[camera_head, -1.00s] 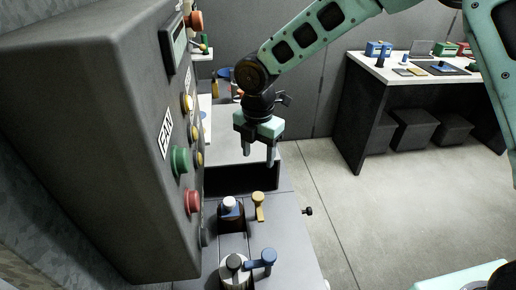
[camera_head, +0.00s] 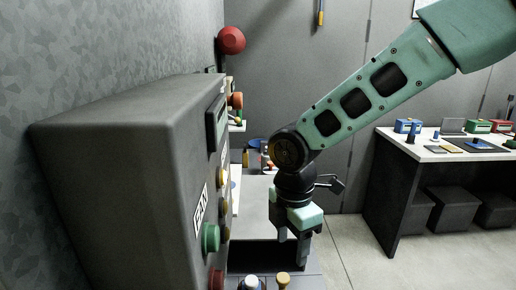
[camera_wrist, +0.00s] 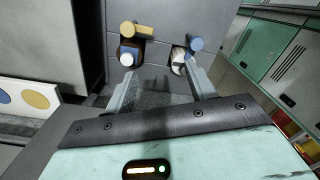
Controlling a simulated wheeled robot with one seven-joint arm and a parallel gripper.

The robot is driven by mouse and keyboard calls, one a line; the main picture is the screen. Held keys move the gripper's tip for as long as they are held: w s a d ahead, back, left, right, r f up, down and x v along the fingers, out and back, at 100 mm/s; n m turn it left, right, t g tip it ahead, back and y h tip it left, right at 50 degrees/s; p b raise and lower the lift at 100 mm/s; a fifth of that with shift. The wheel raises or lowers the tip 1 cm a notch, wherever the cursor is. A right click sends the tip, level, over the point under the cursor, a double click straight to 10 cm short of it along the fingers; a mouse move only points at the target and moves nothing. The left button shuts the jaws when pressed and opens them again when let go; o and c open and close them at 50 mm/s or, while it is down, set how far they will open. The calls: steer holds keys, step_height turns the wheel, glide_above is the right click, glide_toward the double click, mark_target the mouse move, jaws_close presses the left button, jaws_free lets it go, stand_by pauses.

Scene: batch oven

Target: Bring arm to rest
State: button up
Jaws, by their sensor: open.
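My gripper (camera_head: 291,248) hangs pointing down from my green arm, just right of the dark control panel box (camera_head: 125,140). It is open and empty. In the wrist view my gripper (camera_wrist: 160,88) shows its two fingers spread apart over a grey surface, with nothing between them. Beyond the fingertips stand a yellow-handled valve (camera_wrist: 138,30) with a white-capped knob (camera_wrist: 127,58), and a blue-handled valve (camera_wrist: 195,44).
The panel carries a green button (camera_head: 210,238) and a red button (camera_head: 216,279). A red dome (camera_head: 231,40) is on the wall behind. A table (camera_head: 430,147) with small items stands at right, boxes beneath. The floor (camera_head: 365,260) between is clear.

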steer(key=s+d+m+b, duration=0.1)
steer(key=s+d+m, duration=0.2)
steer(key=s+m, duration=0.4)
steer(key=s+d+m+y+b, duration=0.1)
steer(key=s+d+m, duration=0.2)
steer(key=s+m, duration=0.5)
steer(key=s, duration=0.5)
steer(key=shift+d+r, duration=0.25)
steer(key=shift+d, duration=0.1)
